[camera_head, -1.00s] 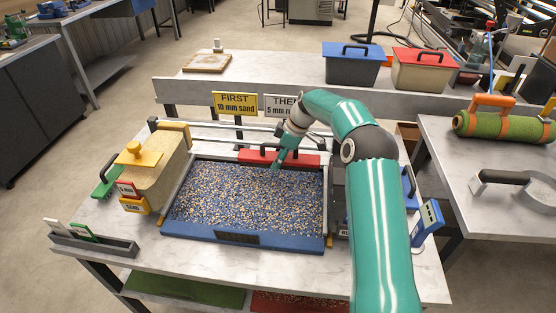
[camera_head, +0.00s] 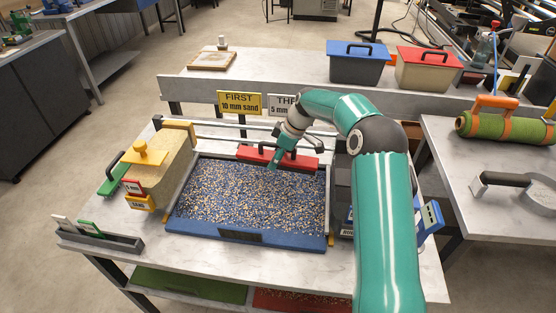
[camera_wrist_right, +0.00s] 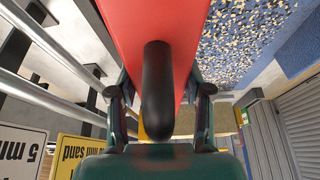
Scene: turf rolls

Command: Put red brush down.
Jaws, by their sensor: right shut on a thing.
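The red brush (camera_head: 303,162) is a long red bar with a black arched handle. It lies across the far end of the gravel-filled blue tray (camera_head: 245,237). I cannot tell whether it touches the gravel. My right gripper (camera_head: 274,163) is at the brush from above, shut on its handle. In the right wrist view, the black handle (camera_wrist_right: 157,85) stands between the two fingers of the right gripper (camera_wrist_right: 158,110), with the red bar (camera_wrist_right: 150,22) beyond. My left gripper is not in view.
Metal rails and a yellow sign (camera_head: 240,103) are behind the brush. Blue-lidded (camera_head: 357,66) and red-lidded (camera_head: 428,70) bins stand on the back table. A turf roll (camera_head: 505,125) lies at right.

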